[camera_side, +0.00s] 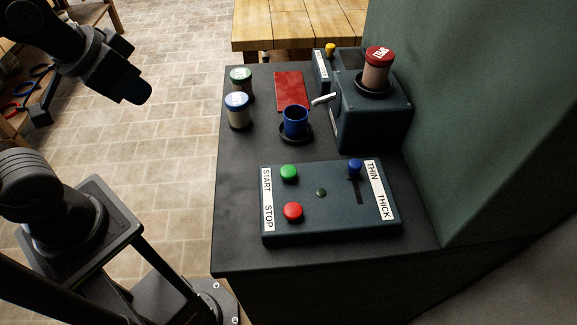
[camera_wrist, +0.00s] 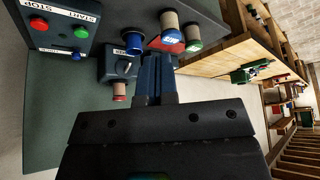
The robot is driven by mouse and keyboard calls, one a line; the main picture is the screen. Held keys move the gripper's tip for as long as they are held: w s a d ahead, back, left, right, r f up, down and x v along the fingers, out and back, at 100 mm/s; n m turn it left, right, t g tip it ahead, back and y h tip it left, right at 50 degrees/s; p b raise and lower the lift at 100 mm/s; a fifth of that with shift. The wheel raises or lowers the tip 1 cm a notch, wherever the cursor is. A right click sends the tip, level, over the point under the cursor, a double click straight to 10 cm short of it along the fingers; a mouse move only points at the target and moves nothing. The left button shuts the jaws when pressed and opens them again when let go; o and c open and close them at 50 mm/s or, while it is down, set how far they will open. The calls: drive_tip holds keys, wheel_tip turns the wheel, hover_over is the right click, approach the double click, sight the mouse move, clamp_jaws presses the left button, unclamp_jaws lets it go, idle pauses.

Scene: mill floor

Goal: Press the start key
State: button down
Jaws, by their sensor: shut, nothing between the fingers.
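In the side view the dark control box (camera_side: 330,222) lies on the machine's top. The green start key (camera_side: 288,172) sits beside the START label. The red stop key (camera_side: 293,211) is by STOP, and a blue slider knob (camera_side: 355,166) is at the THIN end. In the wrist view the start key (camera_wrist: 82,31) is at the upper left. My gripper (camera_wrist: 154,58) shows there with its two fingers together, empty. In the side view my arm's end is at the upper left, off the counter, well apart from the box.
A blue cup (camera_side: 295,119) stands on a round dark base behind the box. Two jars with green (camera_side: 240,80) and blue (camera_side: 237,110) lids stand at the left edge. A red-lidded jar (camera_side: 377,70) tops a dark unit. A green wall rises at right.

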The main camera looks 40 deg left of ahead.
drive_tip(key=w+m, duration=0.1)
drive_tip(key=m, duration=0.3)
drive_tip(key=n+t+h, duration=0.1)
drive_tip(key=n+t, duration=0.2)
drive_tip(key=n, duration=2.6)
hover_over(289, 173)
drive_tip(key=shift+f, duration=1.55)
drive_tip(key=shift+f, duration=4.4)
